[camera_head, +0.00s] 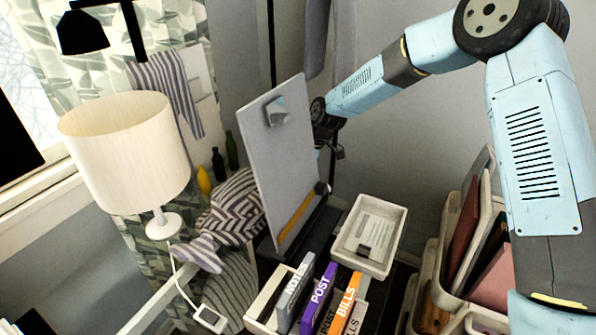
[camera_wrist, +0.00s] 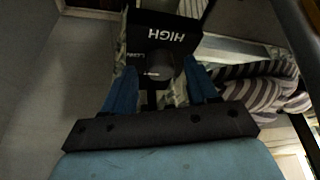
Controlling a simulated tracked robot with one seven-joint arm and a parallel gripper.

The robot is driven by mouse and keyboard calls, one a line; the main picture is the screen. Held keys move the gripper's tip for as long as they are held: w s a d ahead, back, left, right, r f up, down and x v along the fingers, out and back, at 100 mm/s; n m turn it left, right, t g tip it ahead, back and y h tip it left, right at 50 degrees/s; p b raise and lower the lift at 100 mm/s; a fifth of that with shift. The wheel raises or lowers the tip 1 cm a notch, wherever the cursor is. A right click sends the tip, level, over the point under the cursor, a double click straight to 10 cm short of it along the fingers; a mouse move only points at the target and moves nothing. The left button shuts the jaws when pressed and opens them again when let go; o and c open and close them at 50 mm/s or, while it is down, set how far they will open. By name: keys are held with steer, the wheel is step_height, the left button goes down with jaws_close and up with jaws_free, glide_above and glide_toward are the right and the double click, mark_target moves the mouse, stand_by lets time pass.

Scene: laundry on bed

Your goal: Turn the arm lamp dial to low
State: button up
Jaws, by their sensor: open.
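The dial (camera_wrist: 160,72) is a dark round knob on a black box (camera_wrist: 160,28) in the wrist view. White lettering reading HIGH shows upside down on the box, with smaller, partly covered lettering below it. A pale mark shows on the knob; its exact setting is unclear. My gripper (camera_wrist: 160,78) is open, with one blue finger on each side of the knob. I cannot tell whether the fingers touch it. In the head view the dial is hidden behind a grey upright board. A black lamp head (camera_head: 83,32) on a black arm hangs at the upper left.
The grey board (camera_head: 285,150) stands beside my wrist. Below are a white tray (camera_head: 390,262), labelled folders (camera_head: 318,297) and crates at the right. A white-shaded table lamp (camera_head: 125,150) stands left. Striped cloth (camera_wrist: 260,88) lies right of my fingers in the wrist view.

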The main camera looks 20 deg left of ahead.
steer(key=v, duration=1.3)
steer(key=shift+a, duration=0.1)
steer(key=x, duration=1.3)
steer(key=shift+s+f, duration=0.1)
steer(key=shift+f, duration=0.25)
steer(key=shift+r, duration=0.1)
